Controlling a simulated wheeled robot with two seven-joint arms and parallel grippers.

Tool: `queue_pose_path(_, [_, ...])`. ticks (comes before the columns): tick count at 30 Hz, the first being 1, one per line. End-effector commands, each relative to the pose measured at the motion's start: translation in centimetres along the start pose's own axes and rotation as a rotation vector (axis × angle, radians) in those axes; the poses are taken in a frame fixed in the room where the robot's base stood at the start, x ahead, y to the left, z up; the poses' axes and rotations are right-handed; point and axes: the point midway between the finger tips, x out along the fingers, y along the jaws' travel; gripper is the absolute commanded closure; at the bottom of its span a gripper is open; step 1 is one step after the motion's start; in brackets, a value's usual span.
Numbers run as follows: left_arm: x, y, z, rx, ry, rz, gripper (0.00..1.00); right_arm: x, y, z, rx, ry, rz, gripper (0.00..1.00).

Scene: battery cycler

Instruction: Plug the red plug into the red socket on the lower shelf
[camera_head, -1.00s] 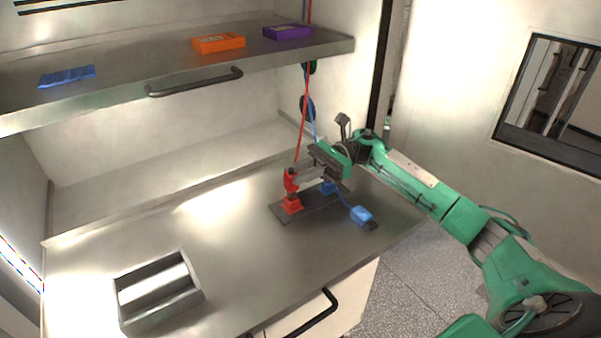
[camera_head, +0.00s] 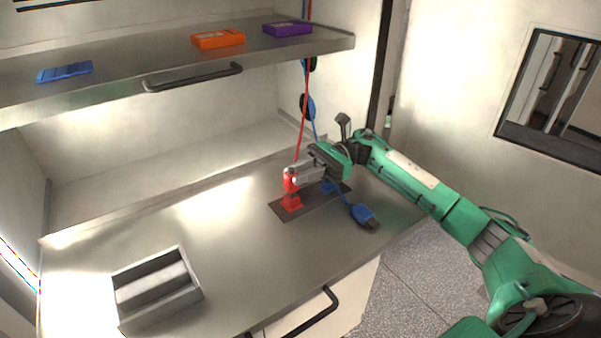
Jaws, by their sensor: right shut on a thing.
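The red plug (camera_head: 290,180) stands upright directly above the red socket (camera_head: 291,203), with a red cable running up from it. My right gripper (camera_head: 297,174) is shut on the red plug, reaching in from the right. The red socket sits at the left end of a dark mat (camera_head: 314,205) on the lower shelf (camera_head: 230,240). The plug and socket look in line and touching or nearly so; I cannot tell how deep the plug sits. My left gripper is not in view.
A blue socket (camera_head: 329,187) is on the mat, partly hidden by my right gripper. A blue plug (camera_head: 363,215) lies to its right. A metal tray (camera_head: 160,317) stands at front left. The upper shelf (camera_head: 130,75) holds orange (camera_head: 218,39), purple (camera_head: 287,29) and blue (camera_head: 65,72) items.

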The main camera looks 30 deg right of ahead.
Motion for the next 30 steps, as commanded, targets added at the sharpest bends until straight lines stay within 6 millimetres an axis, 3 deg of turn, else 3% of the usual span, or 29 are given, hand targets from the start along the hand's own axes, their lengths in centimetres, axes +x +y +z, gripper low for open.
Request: queue_pose_path(30, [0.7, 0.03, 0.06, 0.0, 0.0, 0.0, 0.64, 0.0, 0.0, -0.4, 0.0, 0.0, 0.0, 1.0])
